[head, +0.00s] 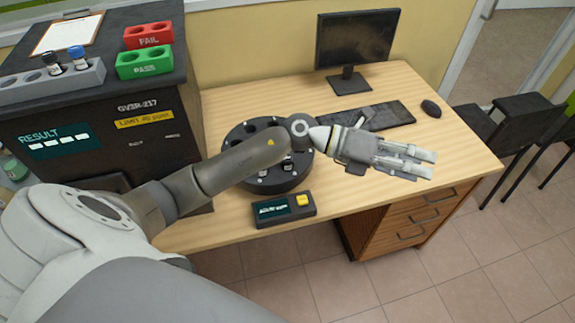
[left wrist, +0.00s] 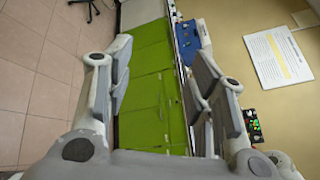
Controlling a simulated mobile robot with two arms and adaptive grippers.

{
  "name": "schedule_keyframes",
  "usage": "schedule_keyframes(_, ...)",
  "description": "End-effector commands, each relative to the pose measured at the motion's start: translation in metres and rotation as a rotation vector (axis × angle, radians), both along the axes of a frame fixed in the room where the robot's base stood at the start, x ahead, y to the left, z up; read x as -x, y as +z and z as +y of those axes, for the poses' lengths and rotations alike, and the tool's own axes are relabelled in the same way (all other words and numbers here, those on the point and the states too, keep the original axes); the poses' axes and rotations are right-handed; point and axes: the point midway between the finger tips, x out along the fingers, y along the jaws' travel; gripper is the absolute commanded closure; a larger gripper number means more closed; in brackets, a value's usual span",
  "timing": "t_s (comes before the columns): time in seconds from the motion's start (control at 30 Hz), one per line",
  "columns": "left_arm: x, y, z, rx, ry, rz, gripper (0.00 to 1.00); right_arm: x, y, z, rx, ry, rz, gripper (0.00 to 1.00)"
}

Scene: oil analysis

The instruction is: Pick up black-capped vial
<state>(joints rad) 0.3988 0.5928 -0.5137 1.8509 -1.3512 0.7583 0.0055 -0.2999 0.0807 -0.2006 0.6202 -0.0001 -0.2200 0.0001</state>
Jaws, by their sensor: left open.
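A black-capped vial (head: 50,66) stands upright in a grey rack (head: 85,80) on top of the dark analyser cabinet at the upper left of the head view. A blue-capped vial (head: 77,58) stands beside it in the same rack. My left gripper (head: 430,164) is over the right part of the wooden desk, far to the right of the rack, pointing right. Its fingers are apart and empty, as the left wrist view (left wrist: 160,62) also shows. The vials do not show in the left wrist view. My right gripper is in neither view.
A round black carousel (head: 233,139) is partly hidden behind my left arm. A small control box (head: 283,208) with a yellow button sits at the desk's front. Red FAIL (head: 148,41) and green PASS (head: 145,69) holders stand beside the rack. A monitor (head: 357,40), keyboard and mouse sit behind.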

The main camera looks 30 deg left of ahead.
Motion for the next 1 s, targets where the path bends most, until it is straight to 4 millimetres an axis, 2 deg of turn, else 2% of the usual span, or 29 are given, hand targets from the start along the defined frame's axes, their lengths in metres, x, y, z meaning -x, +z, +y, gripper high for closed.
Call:
schedule_keyframes(0.17, -0.003, -0.053, 0.042, -0.424, -0.144, -0.044, 0.5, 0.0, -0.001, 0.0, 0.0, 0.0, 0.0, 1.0)
schedule_keyframes(0.27, -0.008, -0.077, 0.085, -0.664, -0.195, -0.028, 0.5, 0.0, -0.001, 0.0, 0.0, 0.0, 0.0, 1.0)
schedule_keyframes(0.3, -0.01, -0.085, 0.105, -0.759, -0.21, -0.012, 0.5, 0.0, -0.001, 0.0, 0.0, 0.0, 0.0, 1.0)
schedule_keyframes(0.43, -0.016, -0.096, 0.179, -1.053, -0.231, 0.066, 0.5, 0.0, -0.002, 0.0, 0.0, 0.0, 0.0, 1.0)
schedule_keyframes(0.5, -0.016, -0.095, 0.216, -1.181, -0.229, 0.12, 0.5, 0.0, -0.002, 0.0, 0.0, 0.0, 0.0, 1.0)
schedule_keyframes(0.6, -0.014, -0.089, 0.258, -1.319, -0.22, 0.193, 0.5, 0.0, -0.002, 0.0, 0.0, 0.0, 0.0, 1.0)
schedule_keyframes(0.7, -0.012, -0.082, 0.285, -1.4, -0.21, 0.246, 0.5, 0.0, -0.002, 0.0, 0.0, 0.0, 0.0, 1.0)
schedule_keyframes(0.77, -0.01, -0.081, 0.293, -1.426, -0.208, 0.265, 0.5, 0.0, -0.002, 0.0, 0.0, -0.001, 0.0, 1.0)
schedule_keyframes(0.87, -0.009, -0.089, 0.298, -1.442, -0.209, 0.28, 0.5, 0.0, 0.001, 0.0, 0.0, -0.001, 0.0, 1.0)
schedule_keyframes(1.0, -0.008, -0.112, 0.297, -1.441, -0.211, 0.281, 0.5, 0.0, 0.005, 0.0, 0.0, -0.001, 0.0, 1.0)
